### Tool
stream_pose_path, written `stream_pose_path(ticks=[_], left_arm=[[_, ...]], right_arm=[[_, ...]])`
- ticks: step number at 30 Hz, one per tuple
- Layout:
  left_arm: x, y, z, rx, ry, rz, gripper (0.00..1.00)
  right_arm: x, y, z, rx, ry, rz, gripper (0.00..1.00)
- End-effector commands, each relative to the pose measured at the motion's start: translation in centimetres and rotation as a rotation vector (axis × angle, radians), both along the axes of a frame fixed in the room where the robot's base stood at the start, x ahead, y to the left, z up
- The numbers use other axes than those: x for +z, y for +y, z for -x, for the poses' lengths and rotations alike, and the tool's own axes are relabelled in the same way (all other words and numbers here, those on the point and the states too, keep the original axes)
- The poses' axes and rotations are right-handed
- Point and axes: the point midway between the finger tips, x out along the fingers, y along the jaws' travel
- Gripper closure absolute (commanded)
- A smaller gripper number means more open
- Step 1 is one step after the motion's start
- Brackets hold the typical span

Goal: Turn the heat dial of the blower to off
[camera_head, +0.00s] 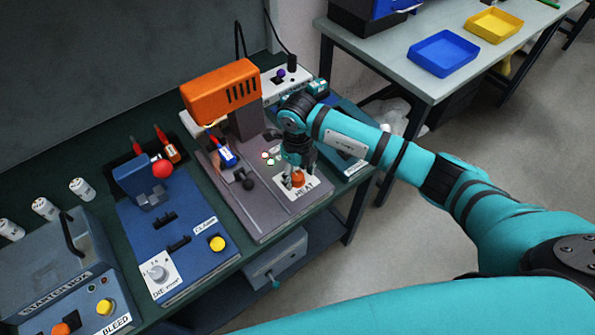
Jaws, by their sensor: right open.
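The blower has an orange housing (222,88) over a grey base (262,222). Its heat dial (298,180) is a small orange knob on a white plate (303,190) labelled HEAT. My right gripper (296,170) points down at the dial, its fingers open close around or just above it. I cannot tell whether they touch the knob. The fingers hide part of the dial and its plate, so its pointer setting is not readable. My left gripper is not in view.
On the blower base are a black lever (246,181) and a blue item (226,153). To the left is a blue station (180,240) with a red ball (162,168) and yellow button (217,243). A grey starter box (50,260) stands farther left. Another table (455,75) is behind.

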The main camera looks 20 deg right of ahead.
Motion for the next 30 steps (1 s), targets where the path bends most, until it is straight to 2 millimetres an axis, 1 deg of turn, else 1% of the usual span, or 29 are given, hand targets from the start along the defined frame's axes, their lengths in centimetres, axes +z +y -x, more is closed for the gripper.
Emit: stream_pose_path(ticks=[3, 7, 18, 20, 26, 30], left_arm=[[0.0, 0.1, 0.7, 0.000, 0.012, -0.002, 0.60], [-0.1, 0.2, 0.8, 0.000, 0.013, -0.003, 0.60], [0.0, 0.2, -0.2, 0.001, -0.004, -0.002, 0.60], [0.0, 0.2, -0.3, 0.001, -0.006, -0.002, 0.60], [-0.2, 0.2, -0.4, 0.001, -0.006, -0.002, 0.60], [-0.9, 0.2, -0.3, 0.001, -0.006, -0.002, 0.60]], right_arm=[[-0.1, 0.0, 0.0, 0.000, 0.000, 0.000, 0.43], [-0.1, 0.0, 0.0, 0.000, 0.000, 0.000, 0.43], [-0.1, 0.0, 0.0, 0.000, 0.001, 0.001, 0.91], [-0.1, 0.0, 0.0, 0.000, 0.001, 0.001, 0.98], [-0.1, 0.0, 0.0, 0.015, 0.001, 0.001, 0.98], [-0.3, -0.1, 0.0, 0.058, 0.000, 0.001, 0.98]])
